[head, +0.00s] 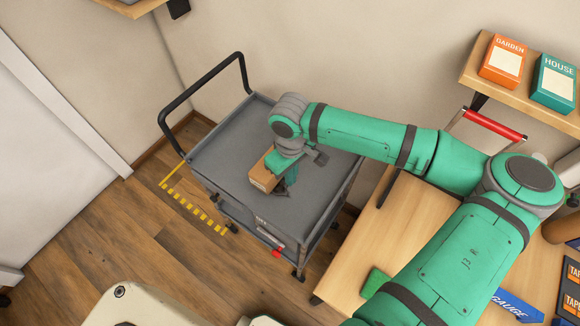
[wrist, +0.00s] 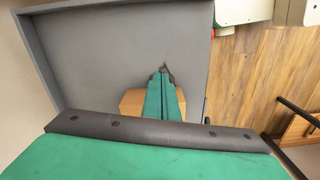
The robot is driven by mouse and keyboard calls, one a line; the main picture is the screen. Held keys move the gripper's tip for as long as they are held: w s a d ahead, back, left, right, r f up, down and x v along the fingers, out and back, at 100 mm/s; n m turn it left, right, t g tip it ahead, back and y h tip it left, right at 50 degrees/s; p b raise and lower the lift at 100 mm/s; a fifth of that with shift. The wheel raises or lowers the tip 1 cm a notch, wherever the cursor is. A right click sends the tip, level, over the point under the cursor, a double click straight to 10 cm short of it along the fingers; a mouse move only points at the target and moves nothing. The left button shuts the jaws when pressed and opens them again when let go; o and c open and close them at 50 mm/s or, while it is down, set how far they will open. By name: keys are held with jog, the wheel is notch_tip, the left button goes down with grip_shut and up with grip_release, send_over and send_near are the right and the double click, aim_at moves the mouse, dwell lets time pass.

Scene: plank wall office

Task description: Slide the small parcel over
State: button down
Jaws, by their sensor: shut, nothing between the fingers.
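The small parcel (head: 262,178) is a brown cardboard box on the grey top of a cart (head: 225,148), near its front edge. In the wrist view the parcel (wrist: 131,101) shows on both sides of my fingers, which hide its middle. My gripper (head: 285,188) is shut and empty, pointing down at the parcel's right side in the head view. In the wrist view my gripper (wrist: 160,75) has its green fingers together. I cannot tell whether the fingers touch the parcel.
The cart has a black push handle (head: 203,90) at its left and a low rim. A wooden table (head: 385,235) stands to the right. A shelf with orange (head: 503,61) and teal (head: 553,82) boxes is at upper right. The cart top around the parcel is clear.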

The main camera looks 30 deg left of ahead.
aim_at(262, 179)
jog(key=f, duration=0.3)
jog(key=shift+a, duration=0.2)
jog(key=shift+w+a+r, duration=0.1)
jog(key=shift+w+a, duration=0.15)
jog(key=shift+a, duration=0.3)
jog(key=shift+w+a+r, duration=0.1)
jog(key=shift+w+a, duration=0.1)
jog(key=shift+a, duration=0.3)
jog(key=shift+w+a, duration=0.25)
jog(key=shift+a, duration=0.35)
